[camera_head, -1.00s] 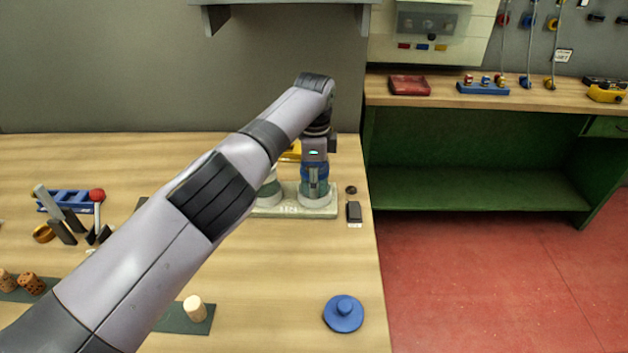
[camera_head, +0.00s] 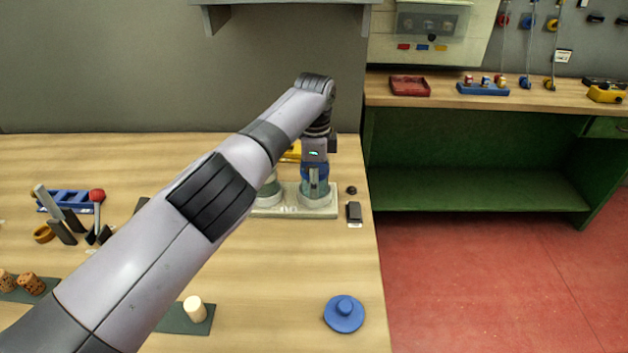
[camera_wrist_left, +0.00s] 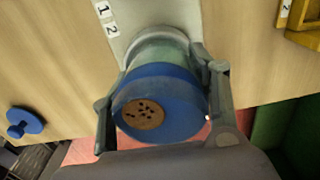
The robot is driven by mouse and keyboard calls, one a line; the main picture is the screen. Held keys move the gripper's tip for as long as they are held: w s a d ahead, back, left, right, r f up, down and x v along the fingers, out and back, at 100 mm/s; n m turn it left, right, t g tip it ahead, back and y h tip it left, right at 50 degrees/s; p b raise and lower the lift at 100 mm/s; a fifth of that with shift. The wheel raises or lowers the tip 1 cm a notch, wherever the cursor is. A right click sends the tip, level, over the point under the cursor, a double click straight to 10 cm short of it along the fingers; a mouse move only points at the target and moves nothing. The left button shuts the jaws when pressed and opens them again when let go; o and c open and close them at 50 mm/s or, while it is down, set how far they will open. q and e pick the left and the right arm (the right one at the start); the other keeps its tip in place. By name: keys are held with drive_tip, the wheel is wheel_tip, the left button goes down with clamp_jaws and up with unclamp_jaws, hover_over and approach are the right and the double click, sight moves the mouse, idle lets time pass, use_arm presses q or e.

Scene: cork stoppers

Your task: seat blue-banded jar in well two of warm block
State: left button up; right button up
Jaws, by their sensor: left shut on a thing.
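The blue-banded jar (camera_head: 316,188) stands upright at the right-hand end of the pale block (camera_head: 288,210), its base inside a whitish ring. My left gripper (camera_head: 315,170) points down and is shut around its blue band. The left wrist view shows the blue band (camera_wrist_left: 172,88) between both fingers, with a speckled cork (camera_wrist_left: 142,114) in the jar's mouth. The pale base ring shows beyond it, beside number labels 1 and 2 (camera_wrist_left: 107,20). I cannot tell how deep the base sits. Another jar (camera_head: 268,188) on the block's left is partly hidden by my arm. My right gripper is out of view.
A blue knobbed lid (camera_head: 344,315) lies near the table's front right. A small dark block (camera_head: 354,211) lies right of the pale block. A pale stopper (camera_head: 195,308) stands on a dark mat (camera_head: 205,326). A blue rack (camera_head: 68,200) and tools are at left.

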use_arm(q)
drive_tip(key=shift+s+f+b, duration=0.25)
drive_tip(key=shift+s+f, duration=0.1)
drive_tip(key=shift+f, duration=0.35)
drive_tip(key=shift+s+f+b, duration=0.2)
drive_tip(key=shift+s+f, duration=0.1)
drive_tip(key=shift+f, duration=0.35)
drive_tip(key=shift+c, duration=0.7)
drive_tip(key=o, duration=1.6)
drive_tip(key=shift+w+f, duration=0.4)
drive_tip(key=shift+w, duration=0.15)
drive_tip(key=shift+o, duration=0.3)
drive_tip(key=shift+s+r, duration=0.15)
drive_tip(key=r, duration=0.8)
drive_tip(key=shift+w+r, duration=0.15)
drive_tip(key=shift+w, duration=0.1)
